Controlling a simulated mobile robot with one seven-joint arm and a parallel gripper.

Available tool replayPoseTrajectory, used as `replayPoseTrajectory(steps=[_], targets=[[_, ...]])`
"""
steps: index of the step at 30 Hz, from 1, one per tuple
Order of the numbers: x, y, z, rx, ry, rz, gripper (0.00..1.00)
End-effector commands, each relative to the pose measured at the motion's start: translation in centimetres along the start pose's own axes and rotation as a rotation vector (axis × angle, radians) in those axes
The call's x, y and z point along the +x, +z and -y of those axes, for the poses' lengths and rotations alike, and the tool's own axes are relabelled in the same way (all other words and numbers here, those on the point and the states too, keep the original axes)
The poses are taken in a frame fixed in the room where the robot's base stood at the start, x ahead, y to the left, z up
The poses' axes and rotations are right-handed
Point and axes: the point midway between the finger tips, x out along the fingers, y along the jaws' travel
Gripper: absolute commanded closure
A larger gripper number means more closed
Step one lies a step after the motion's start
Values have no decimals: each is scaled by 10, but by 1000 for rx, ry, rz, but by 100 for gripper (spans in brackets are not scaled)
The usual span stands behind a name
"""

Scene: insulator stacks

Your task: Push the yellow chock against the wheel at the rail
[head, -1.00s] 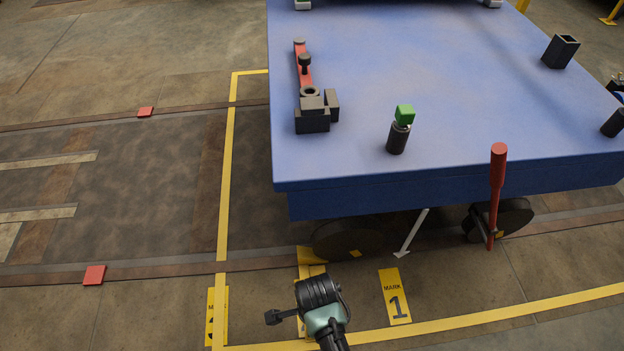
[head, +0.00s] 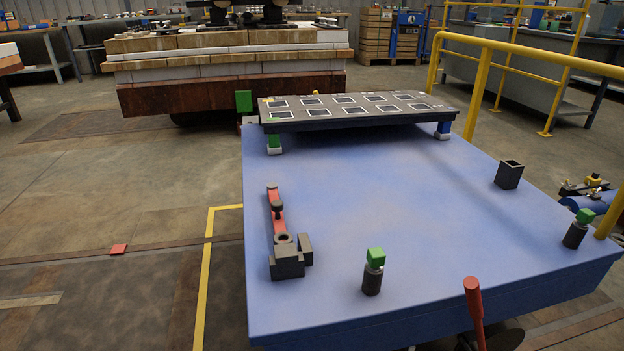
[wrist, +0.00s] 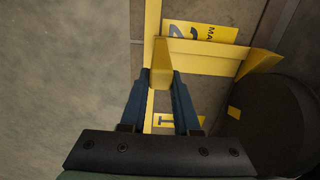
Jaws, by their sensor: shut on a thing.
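In the wrist view, my gripper (wrist: 161,80) is shut on an upright yellow piece of the chock, between its two blue fingers. A flat yellow bar (wrist: 210,57) runs right from there to the chock's wedge end (wrist: 262,61). The dark round wheel (wrist: 268,120) is at the right, just below the wedge in the picture. Whether wedge and wheel touch I cannot tell. The rail (wrist: 284,32) shows as a brownish strip at the upper right. The head view shows neither my gripper nor the chock.
A yellow marker plate (wrist: 205,32) lies on the floor beyond the bar; another (wrist: 178,120) shows between my fingers. In the head view, the blue cart deck (head: 340,210) carries a raised dark panel (head: 350,108). A red lever (head: 475,310) stands at its front edge.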

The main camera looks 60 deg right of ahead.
Motion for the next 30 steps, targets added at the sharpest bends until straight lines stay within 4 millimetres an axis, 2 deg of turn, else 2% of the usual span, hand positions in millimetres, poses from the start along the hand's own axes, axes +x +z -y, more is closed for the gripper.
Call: replayPoseTrajectory(steps=[17,18,23,24,30], targets=[[-2,-9,4,3,-10,0,100],[-2,-9,4,4,-10,0,66],[-2,-9,3,3,-8,0,38],[-2,-9,2,3,-7,0,35],[1,-9,-2,1,5,-1,35]])
